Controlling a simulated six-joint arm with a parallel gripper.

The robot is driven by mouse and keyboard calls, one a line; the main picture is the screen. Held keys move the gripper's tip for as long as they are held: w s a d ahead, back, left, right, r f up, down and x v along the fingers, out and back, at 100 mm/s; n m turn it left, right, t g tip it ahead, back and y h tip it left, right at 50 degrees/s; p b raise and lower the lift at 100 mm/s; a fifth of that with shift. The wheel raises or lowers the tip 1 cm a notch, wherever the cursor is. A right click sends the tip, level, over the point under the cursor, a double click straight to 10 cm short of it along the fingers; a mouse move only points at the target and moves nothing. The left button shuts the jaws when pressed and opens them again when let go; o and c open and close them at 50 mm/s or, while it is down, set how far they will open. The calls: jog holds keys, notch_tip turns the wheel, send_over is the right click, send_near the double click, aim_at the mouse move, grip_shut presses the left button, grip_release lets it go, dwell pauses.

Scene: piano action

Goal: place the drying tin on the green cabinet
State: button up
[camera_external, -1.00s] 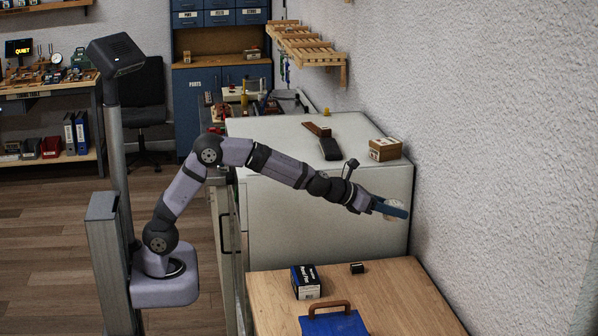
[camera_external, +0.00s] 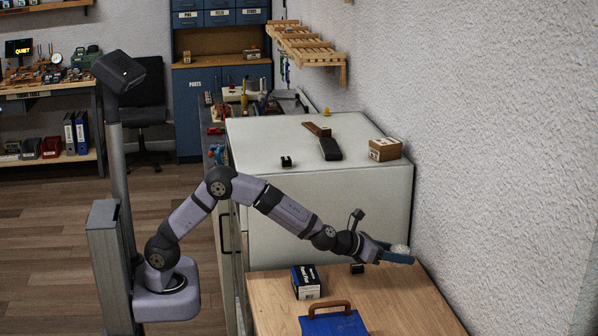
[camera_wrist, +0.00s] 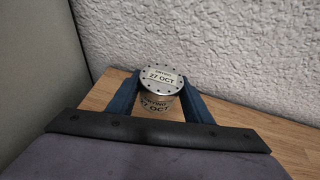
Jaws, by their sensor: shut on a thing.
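The drying tin (camera_wrist: 160,78) is a round silver tin with a perforated lid and a "27 OCT" label, upright between the blue fingers in the wrist view. My gripper (camera_wrist: 157,90) is shut on it. In the external view my gripper (camera_external: 396,254) holds the tin (camera_external: 400,249) above the right part of the wooden worktop, near the wall; the gap beneath is hard to judge. The pale grey-green cabinet (camera_external: 262,138) stands behind the worktop, its top higher than the tin. The tin is not over it.
The cabinet top holds a small black block (camera_external: 286,161), a long dark tool (camera_external: 325,140) and a cardboard box (camera_external: 385,149); its front middle is bare. The rough wall (camera_external: 500,150) is close at right.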

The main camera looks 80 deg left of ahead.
aim_at(396, 283)
jog(key=shift+f, duration=3.3)
jog(key=shift+f+b, duration=0.2)
jog(key=shift+b, duration=0.35)
jog(key=o, duration=1.1)
jog(key=shift+r, duration=0.1)
jog(key=shift+r+p, duration=0.15)
jog(key=shift+p, duration=0.2)
jog(key=shift+s+d, duration=0.1)
jog(key=shift+s, duration=0.25)
jog(key=b+v, duration=0.2)
jog(key=v, duration=0.9)
jog(key=shift+s+b, duration=0.2)
jog(key=shift+b, duration=0.2)
